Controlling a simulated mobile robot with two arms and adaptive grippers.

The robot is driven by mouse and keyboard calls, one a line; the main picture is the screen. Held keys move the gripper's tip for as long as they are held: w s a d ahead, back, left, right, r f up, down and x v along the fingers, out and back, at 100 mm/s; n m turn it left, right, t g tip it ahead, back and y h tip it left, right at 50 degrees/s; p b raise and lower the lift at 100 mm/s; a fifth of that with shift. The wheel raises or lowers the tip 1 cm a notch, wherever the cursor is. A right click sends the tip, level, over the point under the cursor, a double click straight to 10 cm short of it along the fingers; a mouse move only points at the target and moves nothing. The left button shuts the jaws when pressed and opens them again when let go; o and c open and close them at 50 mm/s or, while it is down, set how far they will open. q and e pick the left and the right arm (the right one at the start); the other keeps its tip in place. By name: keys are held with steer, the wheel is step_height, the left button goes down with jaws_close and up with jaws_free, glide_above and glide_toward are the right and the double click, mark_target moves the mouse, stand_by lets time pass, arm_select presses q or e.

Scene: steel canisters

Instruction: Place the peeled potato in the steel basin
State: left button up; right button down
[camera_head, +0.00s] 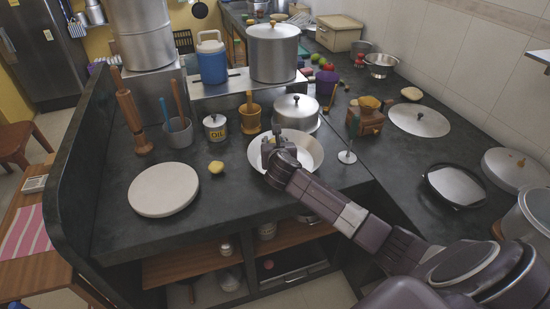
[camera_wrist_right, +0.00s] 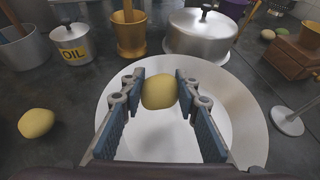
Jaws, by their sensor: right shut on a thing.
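My right gripper (camera_head: 270,140) is over the wide, shallow steel basin (camera_head: 313,158). In the wrist view its fingers (camera_wrist_right: 158,95) are shut on a smooth yellow peeled potato (camera_wrist_right: 158,90). The basin (camera_wrist_right: 247,125) lies below the potato and around it in that view; the gap between them is hard to judge. A second yellow potato (camera_head: 216,167) lies on the dark counter left of the basin, and it also shows in the wrist view (camera_wrist_right: 36,123). My left gripper is not in view.
A lidded pot (camera_head: 297,108), a brass mortar (camera_head: 251,120) and an oil canister (camera_head: 215,129) stand behind the basin. A white round board (camera_head: 163,190) lies to the left. A small metal stand (camera_head: 347,156) is close on the right.

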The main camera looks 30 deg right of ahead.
steer(key=shift+f+b, duration=0.35)
steer(key=shift+f, duration=2.9)
steer(key=shift+f, duration=0.15)
steer(key=c, duration=1.5)
jaws_free()
steer(key=v, duration=1.2)
steer(key=shift+a+p, duration=0.1)
steer(key=shift+p, duration=0.3)
